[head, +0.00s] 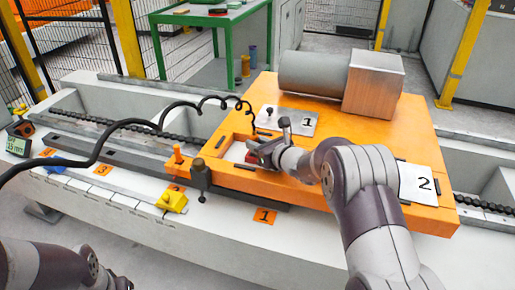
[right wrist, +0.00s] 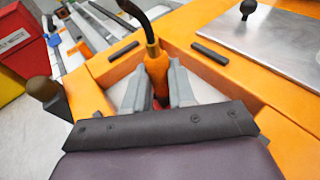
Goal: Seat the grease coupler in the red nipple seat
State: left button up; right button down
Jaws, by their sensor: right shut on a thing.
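My right gripper (head: 256,149) reaches into the white-floored recess at the left of the orange housing. The coupler stands roughly upright. The red nipple seat (head: 251,158) shows in the recess beside the gripper, and red shows low between the jaws in the wrist view. Whether the coupler's lower end touches the seat is hidden by the jaws. My left gripper is out of view; only its arm shows bottom left.
The orange housing (head: 416,142) carries plate 1 (head: 287,122), plate 2 (head: 416,183) and a grey cylinder with a copper-coloured block (head: 373,85). The recess walls stand close around my right gripper. A yellow part (head: 173,199) lies on the front ledge.

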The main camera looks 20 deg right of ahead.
jog(key=shift+r, duration=0.2)
jog(key=shift+f, duration=0.2)
jog(key=c, duration=0.9)
grip_release()
jog(key=shift+c, duration=0.2)
